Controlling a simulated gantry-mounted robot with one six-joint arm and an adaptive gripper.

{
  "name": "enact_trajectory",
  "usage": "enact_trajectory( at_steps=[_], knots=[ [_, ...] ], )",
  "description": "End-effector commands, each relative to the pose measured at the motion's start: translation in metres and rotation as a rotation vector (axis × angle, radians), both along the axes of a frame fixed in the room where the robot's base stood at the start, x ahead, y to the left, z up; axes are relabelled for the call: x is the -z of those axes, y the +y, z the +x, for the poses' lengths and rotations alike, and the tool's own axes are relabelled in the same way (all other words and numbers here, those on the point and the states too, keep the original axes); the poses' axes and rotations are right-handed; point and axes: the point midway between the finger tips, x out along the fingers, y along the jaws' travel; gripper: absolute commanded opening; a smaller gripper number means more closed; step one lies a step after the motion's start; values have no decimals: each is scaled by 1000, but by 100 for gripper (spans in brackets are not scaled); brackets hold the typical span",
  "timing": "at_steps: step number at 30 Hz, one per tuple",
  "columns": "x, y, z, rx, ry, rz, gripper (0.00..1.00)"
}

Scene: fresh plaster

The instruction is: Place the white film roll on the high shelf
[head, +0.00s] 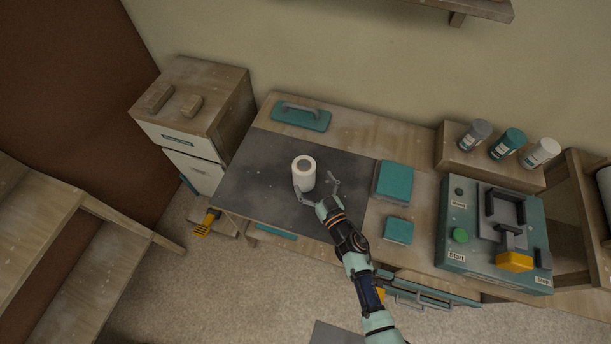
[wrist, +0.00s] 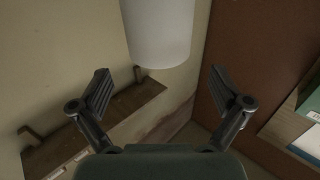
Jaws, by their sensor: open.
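The white film roll (head: 305,178) appears to stand upright on the dark mat (head: 255,185) on the workbench. Its hollow end faces up. My gripper (head: 318,189) is open at the roll's front right, with one finger close to the roll's base and the other to its right. In the wrist view the roll (wrist: 158,30) shows at the top centre, beyond and between the spread fingers (wrist: 170,95). The picture there seems upside down, and most of the roll is cut off. The high shelf (head: 470,8) is on the wall at the top right, only partly in view.
Teal boxes (head: 395,182) lie right of the mat, and a teal float (head: 301,115) lies behind it. A machine (head: 495,235) with a yellow part stands at the right. Several jars stand on a wooden riser (head: 450,150). A cabinet (head: 215,95) stands at the left.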

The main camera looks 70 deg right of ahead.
Motion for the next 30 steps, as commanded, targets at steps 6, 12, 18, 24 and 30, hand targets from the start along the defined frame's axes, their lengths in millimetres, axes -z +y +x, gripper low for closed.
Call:
enact_trajectory(
  at_steps=[6,12,18,24,30],
  knots=[
    [0,-11,13,-1,-2,-1,100],
    [2,-34,39,-1,-2,-3,100],
    [0,-43,49,0,0,-1,100],
    [-1,-43,49,0,0,-1,90],
    [-1,-43,49,0,0,-1,57]
  ],
)
